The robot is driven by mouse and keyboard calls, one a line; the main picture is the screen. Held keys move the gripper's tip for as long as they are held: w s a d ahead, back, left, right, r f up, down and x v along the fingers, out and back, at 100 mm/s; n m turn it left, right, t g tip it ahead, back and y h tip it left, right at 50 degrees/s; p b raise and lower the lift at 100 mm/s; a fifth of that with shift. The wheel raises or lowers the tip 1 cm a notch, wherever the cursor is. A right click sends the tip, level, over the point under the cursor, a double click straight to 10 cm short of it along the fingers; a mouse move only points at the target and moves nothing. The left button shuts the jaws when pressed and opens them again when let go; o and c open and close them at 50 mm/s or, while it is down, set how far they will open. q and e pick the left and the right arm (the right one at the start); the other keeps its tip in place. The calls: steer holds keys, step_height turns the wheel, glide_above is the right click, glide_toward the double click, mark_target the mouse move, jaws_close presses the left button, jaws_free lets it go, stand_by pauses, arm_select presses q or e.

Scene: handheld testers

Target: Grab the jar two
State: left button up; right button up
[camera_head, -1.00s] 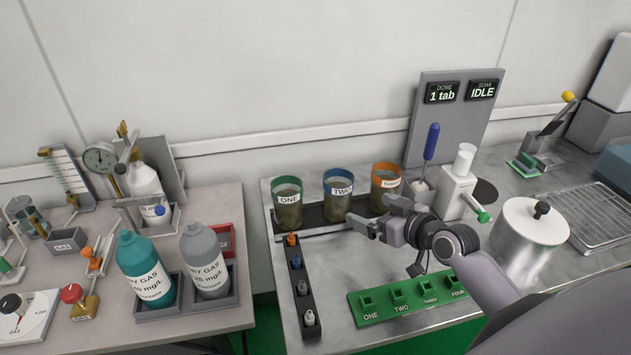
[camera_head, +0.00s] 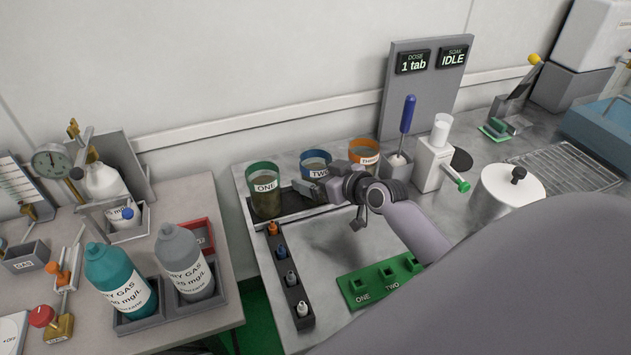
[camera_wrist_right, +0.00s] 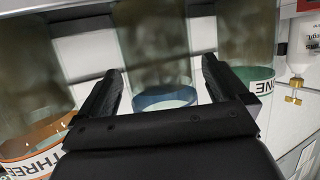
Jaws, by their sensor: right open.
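Jar two (camera_head: 314,161), a glass jar with a blue rim and a "TWO" label, stands in a dark rack between jar one (camera_head: 266,194) with a green rim and jar three (camera_head: 364,148) with an orange rim. My right gripper (camera_head: 316,181) is open and empty at the front of jar two, hiding its lower part. In the right wrist view the picture is turned over, and jar two (camera_wrist_right: 152,45) shows in line with the gap between the open fingers (camera_wrist_right: 160,78). I cannot tell whether the fingertips flank its glass. My left gripper is not in view.
A blue-handled tool (camera_head: 407,115) and a white dispenser (camera_head: 432,163) stand right of the jars.

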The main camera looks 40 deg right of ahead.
steer(key=shift+w+a+f, duration=0.1)
steer(key=shift+w+f, duration=0.05)
steer(key=shift+w, duration=0.35)
steer(key=c, duration=1.2)
